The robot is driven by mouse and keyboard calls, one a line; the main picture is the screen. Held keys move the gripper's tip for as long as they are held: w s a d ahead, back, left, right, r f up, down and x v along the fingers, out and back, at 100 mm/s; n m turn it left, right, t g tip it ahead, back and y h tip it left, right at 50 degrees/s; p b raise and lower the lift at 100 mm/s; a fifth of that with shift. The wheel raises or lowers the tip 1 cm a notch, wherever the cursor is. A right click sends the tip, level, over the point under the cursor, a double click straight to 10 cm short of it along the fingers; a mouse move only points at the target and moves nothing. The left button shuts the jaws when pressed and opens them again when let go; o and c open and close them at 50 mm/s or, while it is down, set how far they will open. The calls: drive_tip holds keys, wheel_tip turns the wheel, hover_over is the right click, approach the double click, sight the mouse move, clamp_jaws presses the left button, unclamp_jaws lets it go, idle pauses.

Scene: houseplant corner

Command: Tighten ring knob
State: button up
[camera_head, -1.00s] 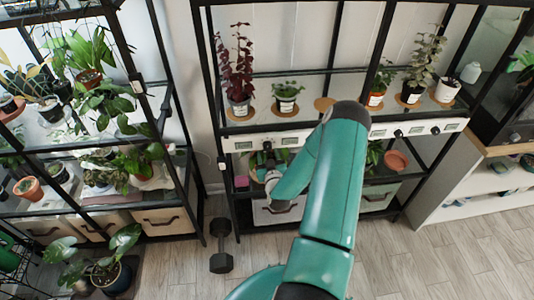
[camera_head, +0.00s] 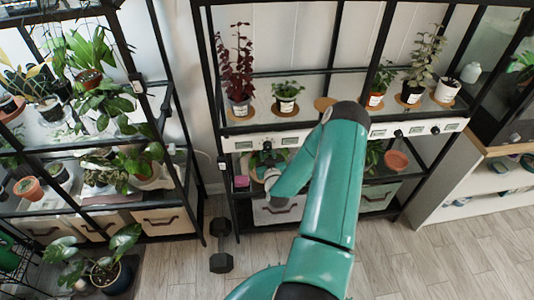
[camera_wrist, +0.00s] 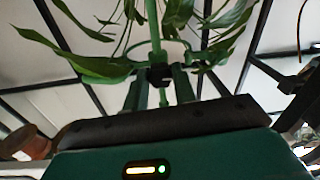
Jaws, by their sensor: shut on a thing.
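In the wrist view a green plant stake (camera_wrist: 154,28) stands upright, with a thin green ring (camera_wrist: 186,48) around it. A small black ring knob (camera_wrist: 160,75) sits where ring and stake meet. My gripper (camera_wrist: 159,82) has its two fingers on either side of the knob and is shut on it. Long green leaves (camera_wrist: 92,66) hang around and above the fingers. In the head view my gripper (camera_head: 269,168) is at the rack's lower shelf, by a leafy plant (camera_head: 258,158). The knob is too small to make out there.
The black rack's white panel (camera_head: 240,143) runs just above my gripper. Potted plants such as the red-leaved one (camera_head: 237,70) stand on the shelf above. A terracotta pot (camera_head: 396,160) is to the right. A dumbbell (camera_head: 221,246) lies on the floor.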

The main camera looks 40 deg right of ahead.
drive_tip(key=shift+m, duration=0.3)
drive_tip(key=shift+w+a+m+g+h, duration=0.15)
drive_tip(key=shift+m+h, duration=0.3)
drive_tip(key=shift+m, duration=7.05)
drive_tip(key=shift+m+g+h, duration=0.25)
drive_tip(key=shift+m+h, duration=0.2)
drive_tip(key=shift+m, duration=7.05)
